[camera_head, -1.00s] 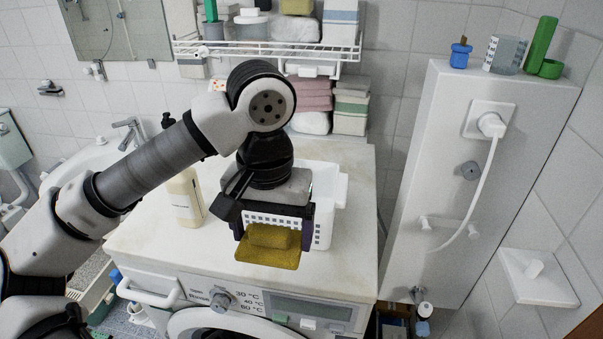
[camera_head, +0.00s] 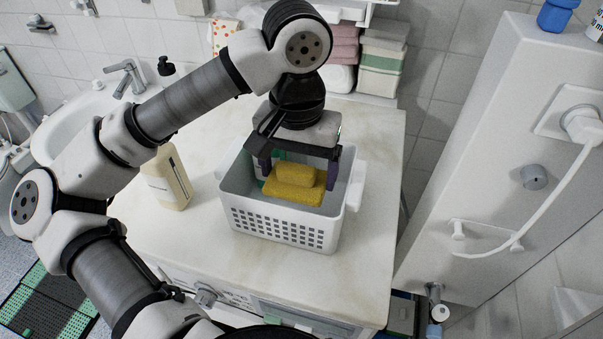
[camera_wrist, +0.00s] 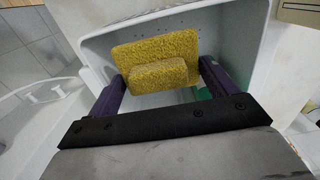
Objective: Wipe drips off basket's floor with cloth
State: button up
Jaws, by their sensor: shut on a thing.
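The yellow cloth (camera_head: 294,186) is a thick, folded, textured piece. My gripper (camera_head: 298,172) is shut on it, one finger at each side, and holds it inside the top of the white basket (camera_head: 285,232). The cloth also shows between my fingers in the wrist view (camera_wrist: 158,70), with the basket's wall (camera_wrist: 95,55) around it. The basket stands on the white top of the washing machine. Its floor is mostly hidden by the cloth and gripper, and I cannot make out drips. Something green and white stands in the basket behind the cloth.
A cream bottle (camera_head: 167,178) stands left of the basket, close to my arm. The machine's top (camera_head: 375,225) is clear right of the basket. A white cabinet (camera_head: 490,150) rises at the right.

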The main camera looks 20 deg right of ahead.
jog(key=shift+s+a+f, duration=0.1)
jog(key=shift+s+f, duration=0.05)
jog(key=shift+f, duration=0.45)
jog(key=shift+s+a+f, duration=0.1)
jog(key=shift+s+f, duration=0.05)
jog(key=shift+f, duration=0.4)
jog(key=shift+w+d+f+b, duration=0.15)
jog(key=shift+f+b, duration=0.15)
jog(key=shift+f, duration=0.25)
jog(key=shift+f+b, duration=1.15)
jog(key=shift+f, duration=1.5)
jog(key=o, duration=1)
jog(key=c, duration=1)
